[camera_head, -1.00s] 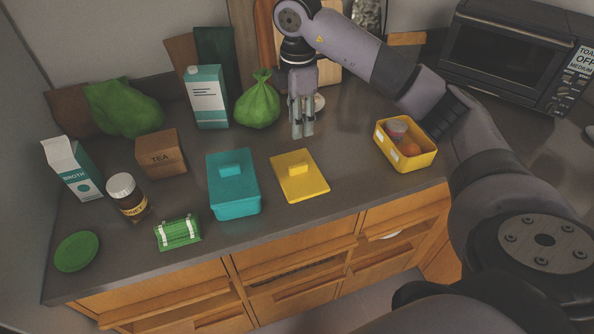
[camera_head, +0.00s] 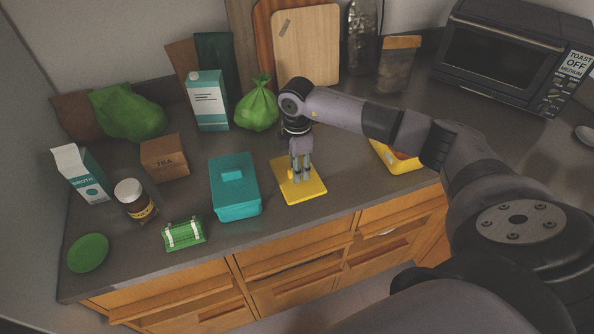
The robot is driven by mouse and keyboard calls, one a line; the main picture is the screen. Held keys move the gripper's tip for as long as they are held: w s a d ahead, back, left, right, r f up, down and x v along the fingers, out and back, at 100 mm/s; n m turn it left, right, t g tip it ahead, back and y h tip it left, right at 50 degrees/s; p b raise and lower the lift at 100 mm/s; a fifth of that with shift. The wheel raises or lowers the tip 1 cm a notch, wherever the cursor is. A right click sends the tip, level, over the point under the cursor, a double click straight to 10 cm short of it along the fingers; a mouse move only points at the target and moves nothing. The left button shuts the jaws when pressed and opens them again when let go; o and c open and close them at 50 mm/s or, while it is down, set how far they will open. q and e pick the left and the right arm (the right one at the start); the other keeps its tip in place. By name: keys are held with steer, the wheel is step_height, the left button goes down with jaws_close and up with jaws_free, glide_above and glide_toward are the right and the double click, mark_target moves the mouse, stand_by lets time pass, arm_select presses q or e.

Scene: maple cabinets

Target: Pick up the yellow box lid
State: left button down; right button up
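The yellow box lid (camera_head: 309,192) lies flat on the dark counter, to the right of the teal lidded box (camera_head: 235,190). My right gripper (camera_head: 301,178) points down over the middle of the lid, and its fingers hide the lid's raised handle. The fingertips are at or just above the lid; I cannot tell whether they touch it or whether the handle is between them. The yellow box (camera_head: 403,163) stands to the right, partly hidden behind my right arm. My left gripper is not in view.
A green rolled item (camera_head: 184,233), honey jar (camera_head: 134,200), broth carton (camera_head: 80,173), tea box (camera_head: 164,157), teal-and-white carton (camera_head: 207,100) and green bag (camera_head: 257,104) stand left and behind. A toaster oven (camera_head: 515,55) is at back right. The counter's front edge is close to the lid.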

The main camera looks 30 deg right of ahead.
steer(key=shift+f, duration=0.1)
jaws_close()
stand_by(0.4)
